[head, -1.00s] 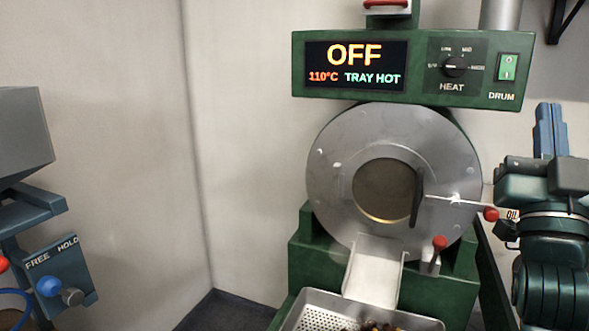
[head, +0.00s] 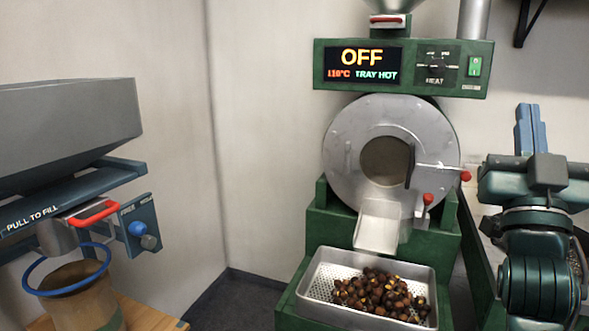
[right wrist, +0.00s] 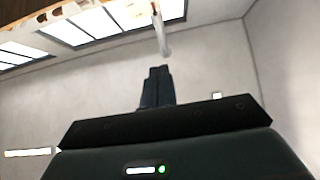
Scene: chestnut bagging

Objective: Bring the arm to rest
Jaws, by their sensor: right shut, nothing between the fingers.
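My right gripper (head: 530,130) stands at the right of the head view with its blue fingers pointing up, shut and empty. It also shows in the right wrist view (right wrist: 157,88), pointing up with bare wall and ceiling behind it. It is to the right of the green roaster (head: 385,225) and touches nothing that I can see. My left gripper is in neither view.
The roaster panel (head: 361,64) reads OFF, 110°C, TRAY HOT. Chestnuts (head: 382,295) lie in the metal tray (head: 318,277). At left, a filling station with a red handle (head: 97,212) stands above a bag (head: 80,298) inside a blue ring (head: 35,291).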

